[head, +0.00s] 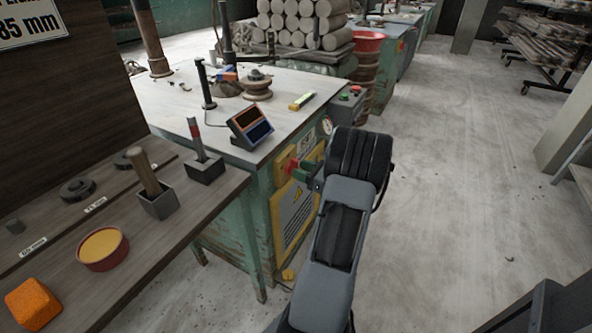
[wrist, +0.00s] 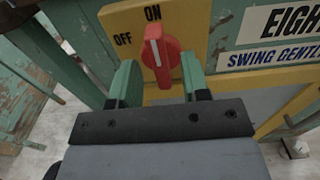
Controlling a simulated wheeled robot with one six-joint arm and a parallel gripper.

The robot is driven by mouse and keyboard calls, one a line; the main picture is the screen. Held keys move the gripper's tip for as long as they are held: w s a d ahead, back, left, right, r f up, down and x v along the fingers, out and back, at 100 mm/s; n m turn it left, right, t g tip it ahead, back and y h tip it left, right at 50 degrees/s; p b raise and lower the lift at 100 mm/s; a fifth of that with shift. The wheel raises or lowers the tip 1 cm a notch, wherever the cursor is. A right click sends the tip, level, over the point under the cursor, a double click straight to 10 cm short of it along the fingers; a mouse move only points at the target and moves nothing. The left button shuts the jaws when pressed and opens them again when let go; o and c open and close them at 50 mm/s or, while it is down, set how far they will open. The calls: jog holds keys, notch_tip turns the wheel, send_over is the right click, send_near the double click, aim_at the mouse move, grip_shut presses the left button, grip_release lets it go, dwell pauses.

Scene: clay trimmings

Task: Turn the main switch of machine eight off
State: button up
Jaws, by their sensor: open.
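The main switch is a red rotary knob (wrist: 160,52) on a yellow plate (wrist: 190,22) in the wrist view. The plate is on the front of a worn green machine, beside a sign (wrist: 285,22) reading EIGHT. My gripper (wrist: 159,78) is open, with one green finger on each side of the knob's lower part. I cannot tell whether the fingers touch it. In the head view the red knob (head: 291,165) shows small at my gripper's tip (head: 302,171).
A wooden bench (head: 60,215) with an orange block, a round tin and tool holders stands at the left. The machine top (head: 285,85) holds a small display (head: 250,128) and a yellow tool. Concrete floor (head: 450,150) is clear at the right.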

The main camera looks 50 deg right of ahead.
jog(key=shift+x, duration=1.35)
jog(key=shift+c, duration=0.2)
grip_shut()
